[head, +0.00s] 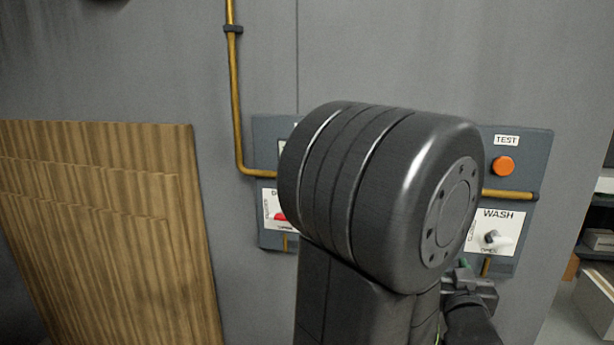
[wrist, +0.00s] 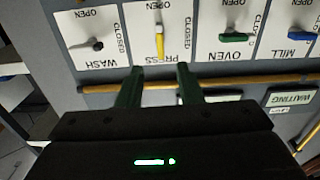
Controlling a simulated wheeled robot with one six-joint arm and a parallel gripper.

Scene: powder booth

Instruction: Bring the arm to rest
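My gripper (wrist: 160,68) shows in the wrist view, with its two green fingers apart and nothing seen between them. The fingertips point at the wall panel (wrist: 88,88), just below the PRESS plate with its yellow handle (wrist: 159,45). I cannot tell whether they touch anything. In the head view a large dark joint of my arm fills the middle and hides much of the panel (head: 540,150). The fingers are not clear in that view.
A yellow pipe (wrist: 240,82) runs close by the fingers. An orange TEST button (head: 503,166) and red handle (head: 281,217) flank my arm. Brown slatted sheet (head: 110,230) at left.

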